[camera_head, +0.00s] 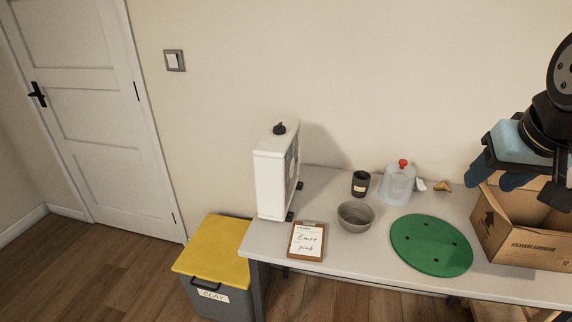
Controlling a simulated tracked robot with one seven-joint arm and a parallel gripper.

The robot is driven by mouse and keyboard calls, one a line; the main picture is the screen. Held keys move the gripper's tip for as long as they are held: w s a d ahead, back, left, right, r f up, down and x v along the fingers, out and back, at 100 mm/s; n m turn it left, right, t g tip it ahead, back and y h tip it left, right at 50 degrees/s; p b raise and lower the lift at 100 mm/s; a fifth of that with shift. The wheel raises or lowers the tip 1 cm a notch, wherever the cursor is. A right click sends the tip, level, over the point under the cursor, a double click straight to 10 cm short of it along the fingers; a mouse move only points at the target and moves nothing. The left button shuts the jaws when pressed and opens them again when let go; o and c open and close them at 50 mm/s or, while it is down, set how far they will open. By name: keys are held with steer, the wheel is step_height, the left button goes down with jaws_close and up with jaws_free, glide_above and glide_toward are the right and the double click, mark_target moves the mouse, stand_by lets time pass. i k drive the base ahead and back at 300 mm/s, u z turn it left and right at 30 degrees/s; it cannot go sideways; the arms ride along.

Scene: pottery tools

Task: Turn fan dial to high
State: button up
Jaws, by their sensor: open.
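The fan is a white upright box (272,178) with a dark grille on its right face, standing at the left end of the table. Its black dial (280,128) sits on top; its setting is too small to read. My gripper (500,178), black with blue parts, is at the upper right, over the cardboard box and far to the right of the fan. It is open and apart from the dial.
The grey table (345,256) holds a clipboard (306,241), grey bowl (355,215), black cup (361,183), clear red-topped container (398,182), green disc (431,245) and open cardboard box (527,232). A yellow-lidded clay bin (213,249) stands left. Space above the table's middle is clear.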

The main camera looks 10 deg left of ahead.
mark_target(279, 130)
steer(key=u, duration=0.5)
steer(key=k, duration=1.3)
steer(key=u, duration=0.75)
steer(key=i, duration=1.9)
steer(key=z, duration=0.7)
